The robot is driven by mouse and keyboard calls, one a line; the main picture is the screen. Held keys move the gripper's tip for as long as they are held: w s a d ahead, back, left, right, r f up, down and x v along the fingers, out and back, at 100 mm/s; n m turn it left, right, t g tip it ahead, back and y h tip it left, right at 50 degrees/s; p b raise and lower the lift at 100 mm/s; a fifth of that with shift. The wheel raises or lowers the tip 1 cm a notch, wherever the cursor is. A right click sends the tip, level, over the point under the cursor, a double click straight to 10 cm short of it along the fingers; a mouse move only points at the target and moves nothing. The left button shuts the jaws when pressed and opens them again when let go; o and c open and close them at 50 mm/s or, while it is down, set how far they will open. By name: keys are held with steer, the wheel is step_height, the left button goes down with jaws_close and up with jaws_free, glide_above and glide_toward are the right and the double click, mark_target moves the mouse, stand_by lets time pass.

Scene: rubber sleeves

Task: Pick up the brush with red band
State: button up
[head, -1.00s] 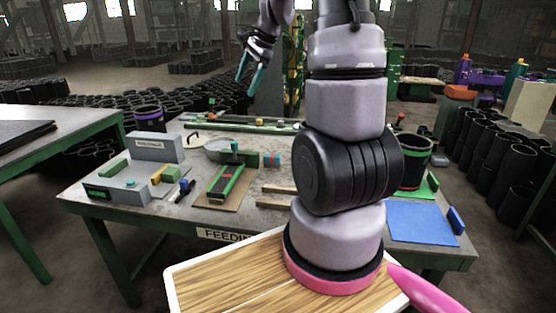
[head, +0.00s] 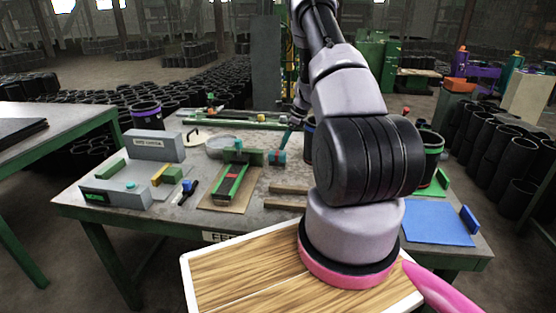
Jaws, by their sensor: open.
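A small teal piece with a red band (head: 278,158), which looks like the brush, lies on the work table (head: 160,208) right of the green fixture. It is too small to make out bristles. My gripper (head: 286,141), with teal fingers, is lowered just above it, open. The fingertips overlap the piece in the picture, and I cannot tell whether they touch it. My arm hides part of the table to the right.
A green fixture with a red part (head: 232,176) stands on a brown board. A blue-and-black tool (head: 187,191) lies to its left, near a grey box (head: 153,145). Wooden strips (head: 289,189) lie in front. A blue mat (head: 437,223) and black bin (head: 431,150) are at right.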

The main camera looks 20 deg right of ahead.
mark_target(278, 153)
steer(key=x, duration=0.7)
steer(key=shift+a+f, duration=0.2)
steer(key=shift+a, duration=0.1)
jaws_close()
step_height(278, 153, up, 10)
steer(key=shift+r, duration=0.1)
steer(key=c, duration=0.6)
jaws_free()
steer(key=c, duration=0.7)
